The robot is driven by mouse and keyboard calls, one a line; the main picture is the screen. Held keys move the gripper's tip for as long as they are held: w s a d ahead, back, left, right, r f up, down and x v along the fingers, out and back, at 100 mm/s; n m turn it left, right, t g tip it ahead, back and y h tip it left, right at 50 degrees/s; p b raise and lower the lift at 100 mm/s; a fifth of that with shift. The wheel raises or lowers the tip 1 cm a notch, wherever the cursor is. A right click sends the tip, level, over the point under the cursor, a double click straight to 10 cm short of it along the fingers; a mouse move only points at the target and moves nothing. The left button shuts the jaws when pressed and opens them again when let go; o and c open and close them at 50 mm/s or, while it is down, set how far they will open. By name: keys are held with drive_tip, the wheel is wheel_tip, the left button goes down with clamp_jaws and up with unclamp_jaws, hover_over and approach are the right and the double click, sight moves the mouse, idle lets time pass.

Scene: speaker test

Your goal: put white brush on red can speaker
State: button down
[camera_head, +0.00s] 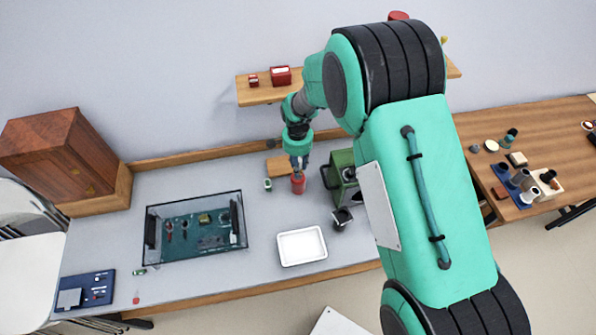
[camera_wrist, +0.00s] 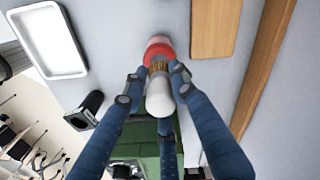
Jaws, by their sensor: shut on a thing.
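My gripper (camera_wrist: 157,80) is shut on the white brush (camera_wrist: 160,98), whose rounded white end faces the wrist camera and whose brown part points away from it. The red can speaker (camera_wrist: 157,46) shows just beyond the brown part in the wrist view. In the head view, the red can speaker (camera_head: 298,184) stands on the grey table, with my gripper (camera_head: 298,168) right above it. I cannot tell whether the brush touches the can. The brush is not clear in the head view.
A green box (camera_head: 341,172) stands close right of the can, with a dark cup (camera_head: 342,218) in front. A wooden board (camera_head: 281,166) lies behind. A white tray (camera_head: 302,246) and a glass tank (camera_head: 195,252) stand nearer. A shelf (camera_head: 258,93) hangs above.

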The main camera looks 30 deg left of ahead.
drive_tip(key=shift+f, duration=1.75)
drive_tip(key=shift+f, duration=0.15)
drive_tip(key=c, duration=1.4)
unclamp_jaws()
wheel_tip(320, 180, up, 12)
drive_tip(key=shift+r, duration=0.15)
